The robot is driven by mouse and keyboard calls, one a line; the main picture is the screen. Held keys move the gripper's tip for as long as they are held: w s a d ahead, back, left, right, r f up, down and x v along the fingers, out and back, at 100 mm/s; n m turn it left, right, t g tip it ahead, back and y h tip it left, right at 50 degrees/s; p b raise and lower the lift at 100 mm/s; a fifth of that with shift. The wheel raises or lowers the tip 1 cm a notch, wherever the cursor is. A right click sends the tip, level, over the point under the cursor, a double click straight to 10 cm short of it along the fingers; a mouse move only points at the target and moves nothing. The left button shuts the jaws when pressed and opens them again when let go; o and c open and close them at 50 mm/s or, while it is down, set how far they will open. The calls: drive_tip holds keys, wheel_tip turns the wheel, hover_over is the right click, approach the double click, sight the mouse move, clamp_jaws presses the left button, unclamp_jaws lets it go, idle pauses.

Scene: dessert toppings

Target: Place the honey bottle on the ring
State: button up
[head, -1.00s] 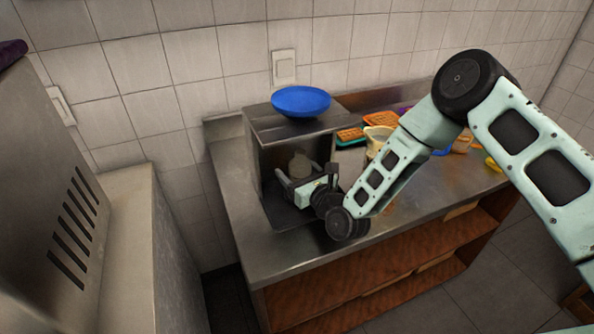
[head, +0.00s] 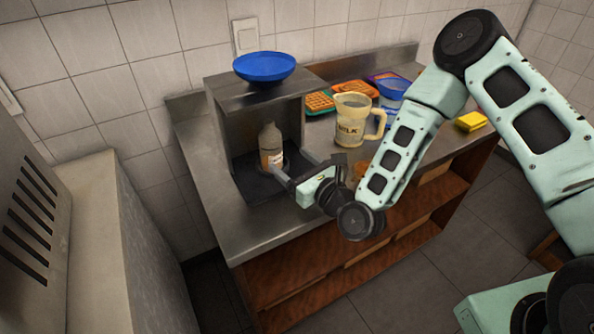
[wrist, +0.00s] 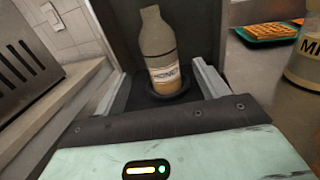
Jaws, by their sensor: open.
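The honey bottle (head: 270,146) stands upright inside the metal cubby on the counter. In the wrist view the honey bottle (wrist: 160,50) shows its "HONEY" label, and its base is on the dark round ring (wrist: 182,91) on the cubby's floor. The ring's front edge shows and its back is hidden by the bottle. My gripper (head: 293,176) is open at the cubby's front, with its fingers pointing at the bottle. In the wrist view the fingers (wrist: 160,85) are spread wide, with the bottle beyond them and clear space around it.
A blue bowl (head: 264,66) sits on top of the cubby (head: 222,102). The counter's front left (head: 235,235) is bare.

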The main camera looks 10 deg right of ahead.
drive_tip(key=shift+s+d, duration=0.3)
drive_tip(key=shift+s, duration=0.3)
drive_tip(key=shift+a+r+n, duration=0.15)
drive_tip(key=shift+a+n, duration=0.15)
drive_tip(key=shift+n, duration=0.2)
drive_tip(key=s+a+n+g, duration=0.1)
drive_tip(key=n, duration=0.2)
drive_tip(key=a+n+g, duration=0.2)
drive_tip(key=n, duration=0.1)
drive_tip(key=s+a+n+g+y, duration=0.1)
drive_tip(key=n+g, duration=0.1)
drive_tip(key=n, duration=0.2)
drive_tip(key=shift+s+a+r, duration=0.15)
drive_tip(key=shift+s+r, duration=0.15)
drive_tip(key=shift+r, duration=0.05)
drive_tip(key=s+d+r+n+g+h, duration=0.3)
drive_tip(key=s+r+n, duration=0.1)
drive_tip(key=s+n, duration=0.4)
drive_tip(key=s+d+r+n+g+h, duration=0.3)
drive_tip(key=s+r+n+g, duration=0.1)
drive_tip(key=s+n, duration=0.5)
drive_tip(key=s+d+r+n+g+h, duration=0.3)
drive_tip(key=s+d+r+n, duration=0.1)
drive_tip(key=s+n, duration=0.4)
drive_tip(key=shift+s+n+g, duration=0.2)
drive_tip(key=shift+n+g, duration=0.1)
drive_tip(key=shift+n, duration=0.6)
drive_tip(key=shift+d, duration=0.1)
